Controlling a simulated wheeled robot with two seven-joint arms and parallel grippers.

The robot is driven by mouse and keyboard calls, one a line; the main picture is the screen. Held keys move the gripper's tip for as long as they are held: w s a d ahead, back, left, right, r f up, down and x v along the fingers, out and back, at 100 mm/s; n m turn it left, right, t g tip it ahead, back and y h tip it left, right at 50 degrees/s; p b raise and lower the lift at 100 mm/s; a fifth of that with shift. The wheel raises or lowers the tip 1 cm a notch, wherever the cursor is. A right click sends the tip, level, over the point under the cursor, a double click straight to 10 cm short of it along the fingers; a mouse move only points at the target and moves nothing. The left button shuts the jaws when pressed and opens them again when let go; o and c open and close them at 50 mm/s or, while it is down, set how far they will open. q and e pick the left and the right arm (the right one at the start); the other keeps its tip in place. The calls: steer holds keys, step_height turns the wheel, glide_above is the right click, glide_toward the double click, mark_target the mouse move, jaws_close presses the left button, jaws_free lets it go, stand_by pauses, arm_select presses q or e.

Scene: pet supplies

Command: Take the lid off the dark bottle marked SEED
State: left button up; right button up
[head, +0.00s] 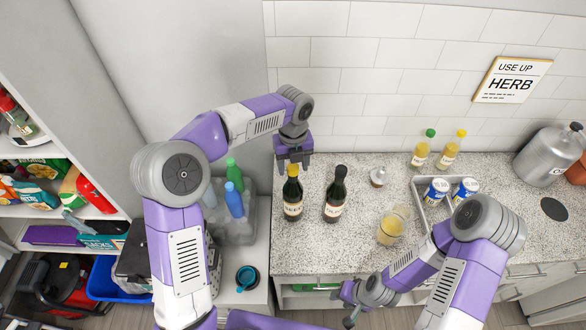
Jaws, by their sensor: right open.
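A dark bottle with a yellow-green lid (292,171) and a cream label (293,209) stands upright on the counter; the small label seems to read SEED. A second dark bottle (335,197) with a black lid stands upright just to its right; its label is too small to read surely. My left gripper (293,163) points down just above the first bottle, its fingers spread apart around or just over the lid; I cannot tell if they touch it. My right gripper (352,305) is open, low at the counter's front edge, away from the bottles.
A glass jar (391,226) with yellow contents, a small metal-topped item (377,177) and a grey tray (420,197) with blue-white cans are to the right. Two yellow bottles (420,155) stand behind. A clear bin (236,232) with bottles is left of the counter.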

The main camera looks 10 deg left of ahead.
arm_select(q)
steer(key=c, duration=0.9)
